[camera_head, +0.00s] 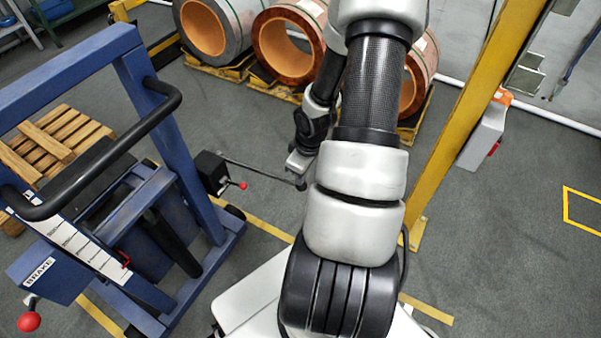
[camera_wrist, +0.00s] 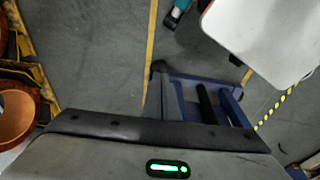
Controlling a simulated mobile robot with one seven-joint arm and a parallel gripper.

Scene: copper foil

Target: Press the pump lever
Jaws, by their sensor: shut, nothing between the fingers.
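The pump lever (camera_head: 262,171) is a long thin grey rod in the head view. It runs right from a black box (camera_head: 210,172) on the blue lift frame and ends in a dark knob. A short red-knobbed lever (camera_head: 243,186) sticks out of the same box. My gripper (camera_head: 293,166) is small in the head view, at the rod's right end, shut and empty. It overlaps the rod near its end; I cannot tell whether they touch. In the wrist view, a grey housing with a green light fills the bottom, and the pump lever cannot be made out.
The blue lift frame (camera_head: 165,133) with a black handle stands at left. A red-knobbed brake lever (camera_head: 29,321) is at lower left. Copper coils (camera_head: 283,45) lie on pallets behind. A yellow post (camera_head: 470,95) stands right of my arm. Grey floor is open at right.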

